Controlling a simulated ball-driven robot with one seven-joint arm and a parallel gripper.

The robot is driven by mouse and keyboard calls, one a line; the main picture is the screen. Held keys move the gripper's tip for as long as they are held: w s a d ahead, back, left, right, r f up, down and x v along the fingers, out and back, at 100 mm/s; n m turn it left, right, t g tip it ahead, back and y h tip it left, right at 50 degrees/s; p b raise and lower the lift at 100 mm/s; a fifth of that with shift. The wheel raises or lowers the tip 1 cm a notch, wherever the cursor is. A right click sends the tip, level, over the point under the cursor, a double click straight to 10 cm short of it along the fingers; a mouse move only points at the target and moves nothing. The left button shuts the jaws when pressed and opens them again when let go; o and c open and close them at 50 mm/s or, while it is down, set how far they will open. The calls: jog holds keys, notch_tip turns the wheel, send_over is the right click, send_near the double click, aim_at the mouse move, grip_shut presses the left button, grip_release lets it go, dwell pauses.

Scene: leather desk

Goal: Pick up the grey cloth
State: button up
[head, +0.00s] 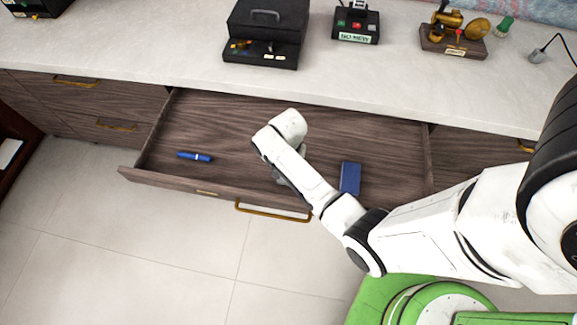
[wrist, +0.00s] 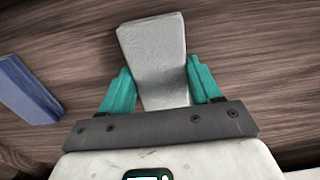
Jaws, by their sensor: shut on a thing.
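The grey cloth (wrist: 155,60) shows in the wrist view as a folded grey block between the teal fingers. My gripper (wrist: 160,88) is shut on it, one finger against each side. The wood of the open drawer (head: 225,135) lies behind the cloth. I cannot tell whether the cloth touches the drawer floor. In the head view my gripper (head: 284,177) is over the drawer and mostly hidden by my arm, with only a little grey showing there.
A blue box (head: 350,178) lies in the drawer right of my gripper; it also shows in the wrist view (wrist: 27,90). A blue pen-like object (head: 195,157) lies at the left. A black cash box (head: 265,32) and other items stand on the desktop above.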

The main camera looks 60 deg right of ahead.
jog(key=shift+r, duration=0.15)
jog(key=shift+r, duration=0.2)
notch_tip(320, 180, up, 2)
jog(key=shift+r, duration=0.1)
jog(key=s+a+r, duration=0.3)
jog(key=s+r, duration=0.7)
jog(key=s, duration=0.3)
jog(key=shift+s+a, duration=0.15)
jog(key=shift+s, duration=0.15)
jog(key=shift+p, duration=0.3)
